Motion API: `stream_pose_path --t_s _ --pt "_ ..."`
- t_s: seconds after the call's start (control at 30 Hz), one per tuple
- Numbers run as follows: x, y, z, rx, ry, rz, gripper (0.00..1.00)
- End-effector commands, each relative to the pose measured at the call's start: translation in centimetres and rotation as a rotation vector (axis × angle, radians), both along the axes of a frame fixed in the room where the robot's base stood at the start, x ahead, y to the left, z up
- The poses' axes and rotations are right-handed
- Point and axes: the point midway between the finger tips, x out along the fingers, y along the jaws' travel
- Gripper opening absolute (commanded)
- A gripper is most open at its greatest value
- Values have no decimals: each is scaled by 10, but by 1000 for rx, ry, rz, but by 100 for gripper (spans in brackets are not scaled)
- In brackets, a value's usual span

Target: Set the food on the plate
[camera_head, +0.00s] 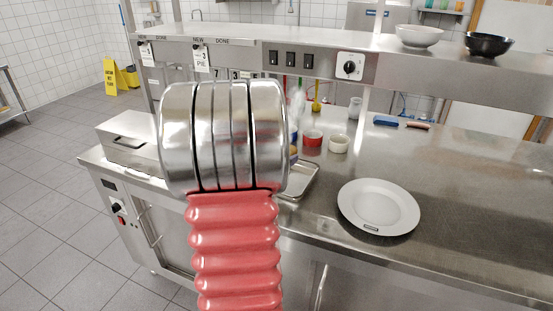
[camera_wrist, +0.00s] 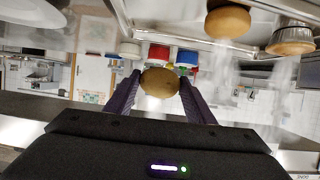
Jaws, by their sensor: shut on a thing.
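A tan, rounded food item like a potato (camera_wrist: 160,84) is between the two purple fingers of my gripper (camera_wrist: 160,80) in the wrist view. The fingers are shut on it from both sides. In the head view my arm hides the gripper and the held food. The white plate (camera_head: 378,204) lies flat and empty on the steel counter, right of my arm. Part of the plate (camera_wrist: 30,12) also shows at the wrist view's top left. Two more brown rounded food items, one (camera_wrist: 228,21) and another (camera_wrist: 292,40), show at the wrist view's upper right.
A metal tray (camera_head: 303,183) sits partly behind my arm. A red ramekin (camera_head: 312,139) and a cream one (camera_head: 338,144) stand behind it. Blue-handled (camera_head: 386,121) and orange-handled tools lie farther back. A shelf (camera_head: 300,38) with bowls overhangs the counter. Counter right of the plate is clear.

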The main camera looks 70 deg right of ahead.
Motion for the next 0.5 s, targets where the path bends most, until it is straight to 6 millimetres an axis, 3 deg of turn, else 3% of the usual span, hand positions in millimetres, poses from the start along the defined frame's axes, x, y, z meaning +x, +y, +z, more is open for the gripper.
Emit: stream_pose_path --t_s 0.27,0.5 --pt "95 31 -3 0 1 196 24" --pt "194 84 -6 -1 1 417 24"
